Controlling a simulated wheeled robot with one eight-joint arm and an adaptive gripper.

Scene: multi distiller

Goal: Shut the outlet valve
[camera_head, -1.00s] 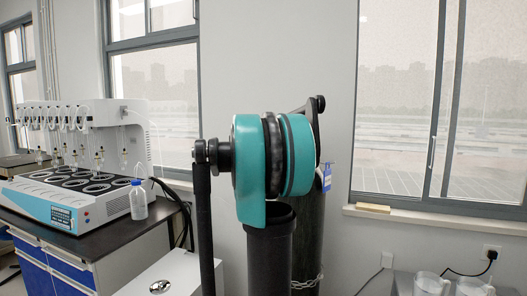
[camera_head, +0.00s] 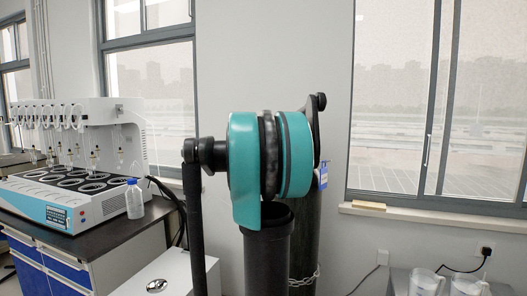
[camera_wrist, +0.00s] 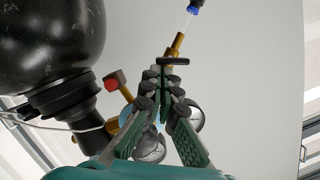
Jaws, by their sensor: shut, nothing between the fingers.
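In the wrist view, a dark T-shaped handle (camera_wrist: 172,61) sits on a brass fitting (camera_wrist: 174,45) that leads toward a blue-ended connector; it looks like the outlet valve. My gripper (camera_wrist: 164,84) has its green ribbed fingers converging to shut, empty tips just below this handle. Whether the tips touch the handle I cannot tell. Round gauges (camera_wrist: 150,146) show partly behind the fingers. A red knob (camera_wrist: 110,85) on a brass stem is to the left. In the head view my arm hides my gripper and the valve.
A large black gas cylinder (camera_wrist: 50,35) fills the upper left of the wrist view, close to my gripper. Jugs (camera_head: 425,284) stand at lower right.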

